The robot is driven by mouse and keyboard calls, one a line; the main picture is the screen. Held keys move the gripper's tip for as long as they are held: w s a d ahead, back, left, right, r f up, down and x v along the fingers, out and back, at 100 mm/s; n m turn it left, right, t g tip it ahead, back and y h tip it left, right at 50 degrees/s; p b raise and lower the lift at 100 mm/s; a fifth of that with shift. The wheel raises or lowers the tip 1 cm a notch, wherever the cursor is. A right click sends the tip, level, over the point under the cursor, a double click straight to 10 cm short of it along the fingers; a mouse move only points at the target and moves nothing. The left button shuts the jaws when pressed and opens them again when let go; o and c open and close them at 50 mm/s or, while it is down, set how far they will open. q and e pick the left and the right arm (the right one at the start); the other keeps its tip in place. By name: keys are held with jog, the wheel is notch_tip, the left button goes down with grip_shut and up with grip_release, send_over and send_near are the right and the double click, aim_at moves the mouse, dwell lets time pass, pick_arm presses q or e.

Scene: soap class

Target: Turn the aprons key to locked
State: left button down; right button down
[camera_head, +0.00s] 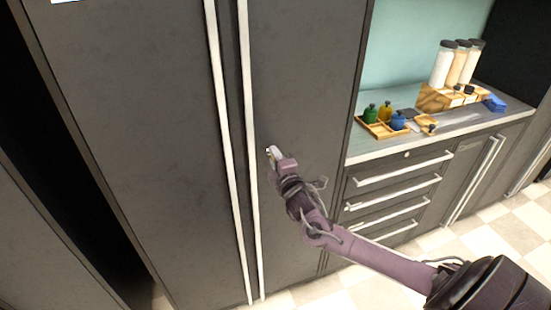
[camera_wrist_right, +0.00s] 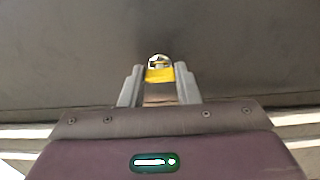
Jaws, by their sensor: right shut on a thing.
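A small yellow key (camera_wrist_right: 160,75) shows in the right wrist view between my fingertips, against the dark cabinet door. A round silver lock (camera_wrist_right: 158,61) with a dark middle sits just beyond it on the door. My right gripper (camera_wrist_right: 160,82) is shut on the key. In the head view my right gripper (camera_head: 273,154) is at the right-hand tall door (camera_head: 300,75), right of its long handle. The key and lock are too small there to make out which way the key is turned. My left gripper is not in view.
Two long pale vertical handles (camera_head: 248,130) run down the tall doors close left of my gripper. At right, a counter (camera_head: 365,152) holds a wooden tray with coloured bottles and several tall jars (camera_head: 443,65). Drawers (camera_head: 400,185) with bar handles are below.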

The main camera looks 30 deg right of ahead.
dwell(0.4)
jog(key=c, duration=1.1)
grip_release()
jog(key=b+v, duration=0.1)
jog(key=v, duration=0.6)
jog(key=shift+s+a+b, duration=0.15)
jog(key=shift+s+b, duration=0.2)
jog(key=shift+s, duration=0.05)
jog(key=shift+f, duration=0.15)
